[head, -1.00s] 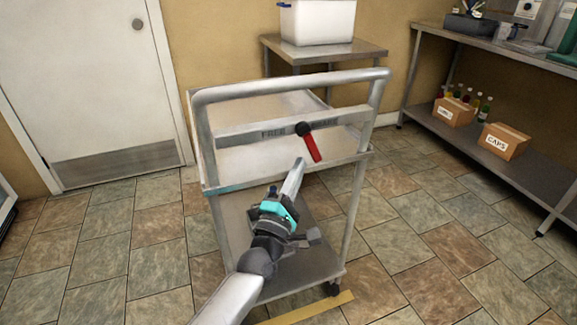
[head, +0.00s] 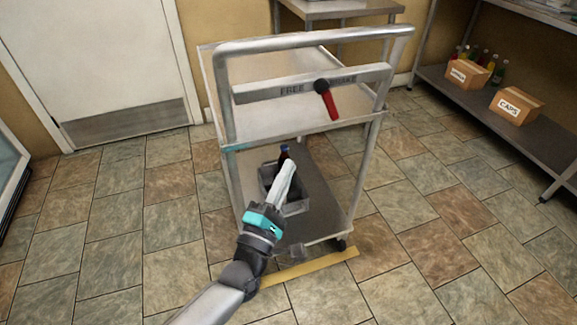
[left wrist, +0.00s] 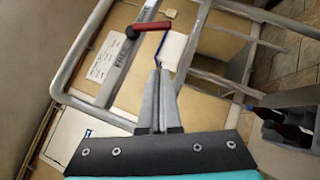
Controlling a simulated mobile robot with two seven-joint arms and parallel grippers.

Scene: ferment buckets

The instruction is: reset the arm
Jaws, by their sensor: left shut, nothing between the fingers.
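My left gripper (head: 285,182) is shut and empty in the head view, in front of the cart's handle end and below its upper shelf. In the left wrist view its closed fingers (left wrist: 159,100) point toward the cart frame. The metal cart (head: 228,125) has a plate marked FREE and BRAKE with a red lever (head: 329,104) on a black knob. The lever points down toward the BRAKE side. The red lever also shows in the left wrist view (left wrist: 150,29), beyond the fingertips and apart from them. My right gripper is not in view.
A grey bin (head: 296,208) with a dark bottle (head: 284,153) stands on the cart's lower shelf, partly hidden by my gripper. A yellow floor strip (head: 312,266) lies before the cart. A rack with boxes (head: 516,106) stands right. Tiled floor is open on both sides.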

